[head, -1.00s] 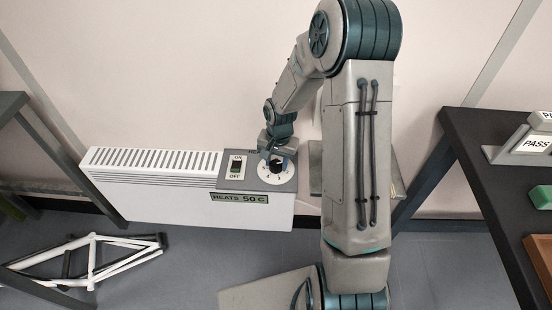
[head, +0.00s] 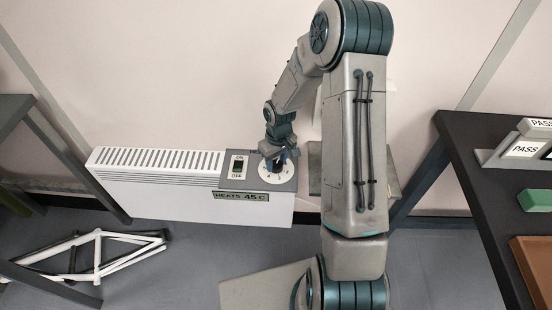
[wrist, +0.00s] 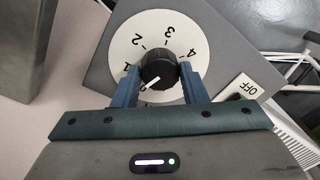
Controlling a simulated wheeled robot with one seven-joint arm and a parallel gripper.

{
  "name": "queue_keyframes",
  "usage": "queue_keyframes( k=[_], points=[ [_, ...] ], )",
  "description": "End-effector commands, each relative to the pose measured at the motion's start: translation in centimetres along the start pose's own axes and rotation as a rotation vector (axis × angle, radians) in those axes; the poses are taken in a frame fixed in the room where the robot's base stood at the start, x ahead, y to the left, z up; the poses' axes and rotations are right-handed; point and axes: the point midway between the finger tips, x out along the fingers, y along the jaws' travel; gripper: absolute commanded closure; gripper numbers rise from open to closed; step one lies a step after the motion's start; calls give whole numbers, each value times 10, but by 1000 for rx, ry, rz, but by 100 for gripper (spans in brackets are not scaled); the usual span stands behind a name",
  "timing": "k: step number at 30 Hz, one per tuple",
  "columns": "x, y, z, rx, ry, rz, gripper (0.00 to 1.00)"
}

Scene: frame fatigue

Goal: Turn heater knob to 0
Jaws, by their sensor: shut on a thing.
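The white heater (head: 150,190) stands against the wall, with a grey control panel at its right end. Its black knob (wrist: 158,66) sits on a white dial (wrist: 122,45) with numbers 1 to 4 showing in the wrist view. My gripper (wrist: 160,72) is shut on the knob, one finger on each side. The knob's white pointer line aims to the lower left, past the 1, at a mark beside the left finger that looks like 0. In the head view my gripper (head: 274,158) hides most of the knob. The heater's label (head: 240,196) reads HEATS 45 C.
An ON/OFF switch (head: 237,167) is left of the dial. A white bike frame (head: 95,255) lies on the floor at left. A dark table (head: 470,150) at right holds PASS signs (head: 523,149), a green block (head: 536,200) and a brown tray (head: 530,262).

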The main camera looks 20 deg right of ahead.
Motion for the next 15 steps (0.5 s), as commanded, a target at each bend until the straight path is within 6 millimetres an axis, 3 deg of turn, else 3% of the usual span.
queue_keyframes(
  k=[15],
  points=[
    [-2,0,-3,-288,-9,2,84]
  ],
)
